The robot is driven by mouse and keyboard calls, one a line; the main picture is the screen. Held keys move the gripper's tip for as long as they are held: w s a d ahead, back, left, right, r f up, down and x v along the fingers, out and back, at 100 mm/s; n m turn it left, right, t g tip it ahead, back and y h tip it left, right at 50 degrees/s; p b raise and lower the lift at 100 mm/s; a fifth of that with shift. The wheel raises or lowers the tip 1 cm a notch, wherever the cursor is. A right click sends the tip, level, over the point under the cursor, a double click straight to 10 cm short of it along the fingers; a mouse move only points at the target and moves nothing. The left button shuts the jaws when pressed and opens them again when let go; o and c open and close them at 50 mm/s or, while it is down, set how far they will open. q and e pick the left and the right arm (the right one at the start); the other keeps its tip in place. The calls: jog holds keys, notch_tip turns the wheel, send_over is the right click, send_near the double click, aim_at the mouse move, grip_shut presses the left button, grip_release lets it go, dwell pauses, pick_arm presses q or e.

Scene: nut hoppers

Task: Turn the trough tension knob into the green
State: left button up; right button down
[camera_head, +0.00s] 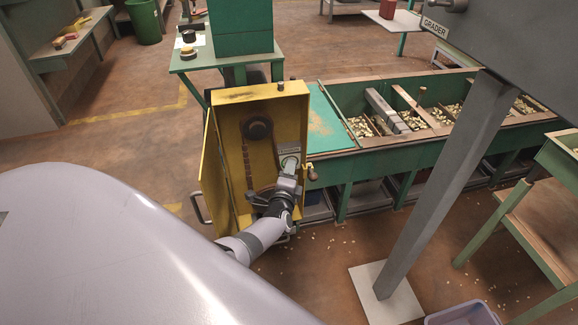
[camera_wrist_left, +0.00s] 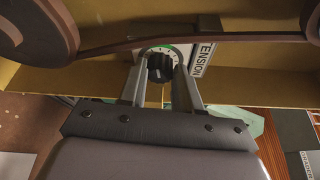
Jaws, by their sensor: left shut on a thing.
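The tension knob (camera_wrist_left: 160,68) is black and ribbed, on a white dial with tick marks and a greenish band along its upper edge. The dial also shows in the head view (camera_head: 289,160), inside the open yellow box (camera_head: 285,108), but the knob is hidden there. My left gripper (camera_head: 287,172) reaches into the box. In the wrist view its fingers (camera_wrist_left: 161,72) are closed on the two sides of the knob. I cannot tell exactly where the knob's pointer sits against the green. My right gripper is not in view.
A dark belt (camera_wrist_left: 150,40) runs between pulleys just above the knob. The "TENSION" label (camera_wrist_left: 205,58) is right of it. The box's open yellow door (camera_head: 213,172) stands left of my arm. The green trough (camera_head: 420,138) with nuts extends right; a grey post (camera_head: 440,190) stands nearer.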

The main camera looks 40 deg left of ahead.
pick_arm(q)
jog(key=shift+m+g, duration=0.3)
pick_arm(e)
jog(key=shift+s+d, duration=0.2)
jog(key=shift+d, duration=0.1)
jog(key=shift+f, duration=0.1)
pick_arm(q)
jog(key=o, duration=0.8)
jog(key=shift+s+r+p, duration=0.1)
jog(key=shift+p, duration=0.25)
jog(key=p+v, duration=0.4)
jog(key=v, duration=0.3)
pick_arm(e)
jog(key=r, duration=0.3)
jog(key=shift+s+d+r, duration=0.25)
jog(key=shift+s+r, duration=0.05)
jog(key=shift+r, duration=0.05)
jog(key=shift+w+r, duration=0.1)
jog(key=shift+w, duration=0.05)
